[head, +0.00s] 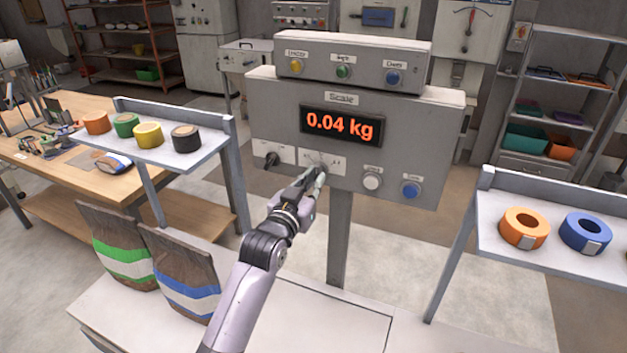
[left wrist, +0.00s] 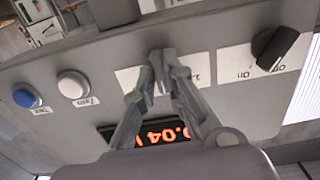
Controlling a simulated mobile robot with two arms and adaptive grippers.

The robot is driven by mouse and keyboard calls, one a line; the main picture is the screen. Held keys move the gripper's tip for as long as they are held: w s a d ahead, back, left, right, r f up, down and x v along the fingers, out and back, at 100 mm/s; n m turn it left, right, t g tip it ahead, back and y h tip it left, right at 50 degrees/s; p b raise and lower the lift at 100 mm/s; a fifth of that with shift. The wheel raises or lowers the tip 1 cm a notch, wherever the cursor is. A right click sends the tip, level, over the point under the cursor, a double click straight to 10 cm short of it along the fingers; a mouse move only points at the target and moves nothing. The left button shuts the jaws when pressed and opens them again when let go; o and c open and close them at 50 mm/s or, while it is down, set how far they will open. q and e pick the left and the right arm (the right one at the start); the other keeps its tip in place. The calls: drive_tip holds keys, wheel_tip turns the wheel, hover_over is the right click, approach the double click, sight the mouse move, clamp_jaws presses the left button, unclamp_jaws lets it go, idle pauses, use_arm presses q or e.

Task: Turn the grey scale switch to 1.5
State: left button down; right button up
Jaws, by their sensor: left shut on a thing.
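The scale panel (head: 265,115) stands upright in the middle of the head view, its red display (head: 341,125) reading 0.04 kg. My left gripper (head: 317,178) reaches its lower face at the white label plate (head: 338,163). In the left wrist view, which looks at the panel upside down, the left gripper (left wrist: 160,75) is shut on the grey scale switch (left wrist: 161,54). The fingers cover most of the switch and part of its label, so its pointing direction cannot be told. My right gripper is not in view.
A black On/Off knob (head: 272,160) is left of the grey switch; a white button (head: 372,182) and blue button (head: 411,190) are right. Tape-roll shelves (head: 186,160) (head: 550,262) flank the panel. Two pellet bags (head: 180,273) (head: 122,248) stand at lower left.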

use_arm(q)
drive_tip(key=shift+f, duration=0.1)
drive_tip(key=c, duration=1.7)
unclamp_jaws()
drive_tip(key=shift+o, duration=0.2)
drive_tip(key=shift+s, duration=0.1)
drive_tip(key=v, duration=1.1)
drive_tip(key=shift+s+a, duration=0.2)
drive_tip(key=shift+s, duration=0.15)
